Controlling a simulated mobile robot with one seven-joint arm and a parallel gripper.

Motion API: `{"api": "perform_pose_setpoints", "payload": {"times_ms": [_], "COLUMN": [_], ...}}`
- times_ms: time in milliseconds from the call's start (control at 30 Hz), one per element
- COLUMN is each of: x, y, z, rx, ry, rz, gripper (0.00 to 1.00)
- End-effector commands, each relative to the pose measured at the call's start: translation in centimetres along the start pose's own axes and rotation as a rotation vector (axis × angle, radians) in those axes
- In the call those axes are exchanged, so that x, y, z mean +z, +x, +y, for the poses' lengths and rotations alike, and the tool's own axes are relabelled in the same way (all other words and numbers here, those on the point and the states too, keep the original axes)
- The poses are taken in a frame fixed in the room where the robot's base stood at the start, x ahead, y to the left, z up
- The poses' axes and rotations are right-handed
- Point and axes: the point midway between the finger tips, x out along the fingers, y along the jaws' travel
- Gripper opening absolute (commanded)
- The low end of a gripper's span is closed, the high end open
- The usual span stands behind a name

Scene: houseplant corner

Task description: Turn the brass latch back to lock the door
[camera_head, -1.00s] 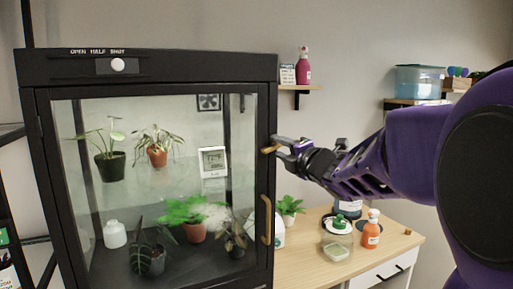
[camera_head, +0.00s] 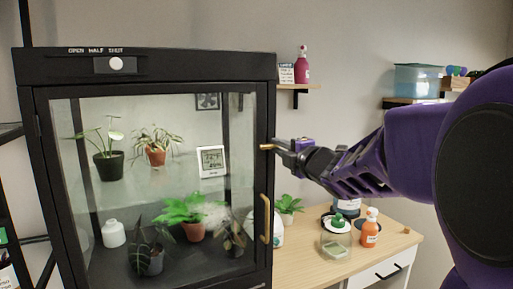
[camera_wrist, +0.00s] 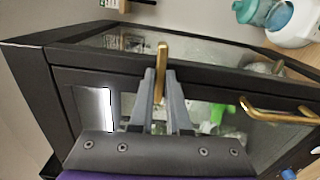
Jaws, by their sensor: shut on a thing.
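The black glass-fronted cabinet's door (camera_head: 262,120) looks closed in the head view. The brass latch (camera_head: 267,147) is on the right side of the door frame, above the curved brass handle (camera_head: 266,218). My gripper (camera_head: 283,146) is at the latch from the right. In the wrist view, the latch (camera_wrist: 161,72) is between the two grey fingers of my gripper (camera_wrist: 161,80), which are shut on it. The handle (camera_wrist: 277,113) is apart from the fingers, to their right. The latch's pivot is hard to make out.
Potted plants (camera_head: 108,167) stand inside the cabinet. To its right, a wooden table (camera_head: 300,262) holds an orange bottle (camera_head: 370,230), a glass jar (camera_head: 336,240) and a plant (camera_head: 288,206). A wall shelf (camera_head: 297,87) with a pink bottle (camera_head: 301,66) is above.

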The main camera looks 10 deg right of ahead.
Motion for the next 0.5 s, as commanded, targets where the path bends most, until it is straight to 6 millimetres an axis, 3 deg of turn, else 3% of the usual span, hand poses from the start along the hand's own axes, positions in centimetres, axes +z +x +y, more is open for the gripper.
{"api": "perform_pose_setpoints", "payload": {"times_ms": [433, 467, 500], "x": [-0.05, -0.05, -0.05], "y": [0.03, 0.03, 0.03], "z": [0.05, 0.05, 0.05], "rx": [0.001, 0.001, 0.001], "ry": [0.077, 0.077, 0.077], "rz": [0.001, 0.001, 0.001], "gripper": [0.00, 0.20, 0.28]}}
